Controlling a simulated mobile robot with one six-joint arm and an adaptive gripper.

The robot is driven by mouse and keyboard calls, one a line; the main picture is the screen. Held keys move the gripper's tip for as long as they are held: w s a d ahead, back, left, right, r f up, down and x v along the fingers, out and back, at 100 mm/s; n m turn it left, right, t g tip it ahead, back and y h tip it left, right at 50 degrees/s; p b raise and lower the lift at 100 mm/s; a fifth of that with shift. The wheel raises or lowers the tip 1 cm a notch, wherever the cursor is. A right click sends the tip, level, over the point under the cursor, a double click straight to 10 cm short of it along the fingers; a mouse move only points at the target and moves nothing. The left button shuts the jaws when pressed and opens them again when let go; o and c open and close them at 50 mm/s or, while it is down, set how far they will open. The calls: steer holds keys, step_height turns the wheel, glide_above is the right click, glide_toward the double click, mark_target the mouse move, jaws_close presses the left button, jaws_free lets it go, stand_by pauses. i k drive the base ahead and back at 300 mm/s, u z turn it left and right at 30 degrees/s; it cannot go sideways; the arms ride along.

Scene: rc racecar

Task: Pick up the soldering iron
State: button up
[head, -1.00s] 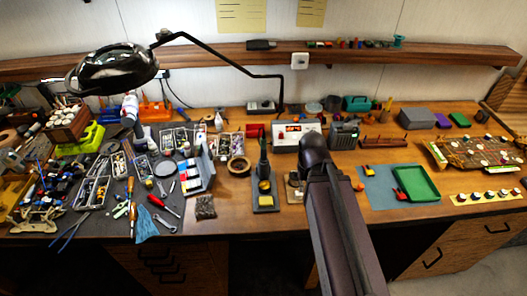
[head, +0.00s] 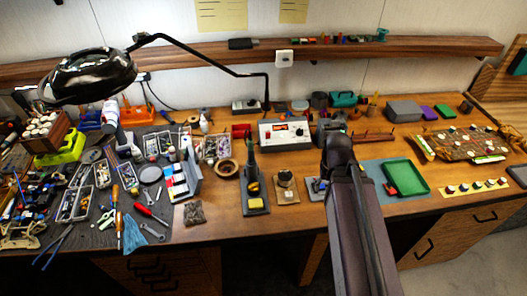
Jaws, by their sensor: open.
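The soldering iron (head: 252,176) stands upright, with its dark handle up, in a small dark holder at the middle of the workbench. The holder's base (head: 256,208) has a yellow sponge-like pad on it. My arm rises from the bottom edge of the head view, to the right of the iron and apart from it. Its dark far end stops near the meter at the back. I cannot make out gripper fingers in this view. Nothing covers the iron.
A station with a display (head: 284,134) stands behind the iron. A small brown mat (head: 286,196) lies to its right. A tool mat (head: 105,205) crowded with tools is at left. A magnifier lamp (head: 90,75) overhangs the left. A green tray (head: 406,178) lies at right.

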mark_target(251, 161)
steer(key=z, duration=0.45)
steer(key=k, duration=1.15)
steer(key=u, duration=0.75)
steer(key=i, duration=1)
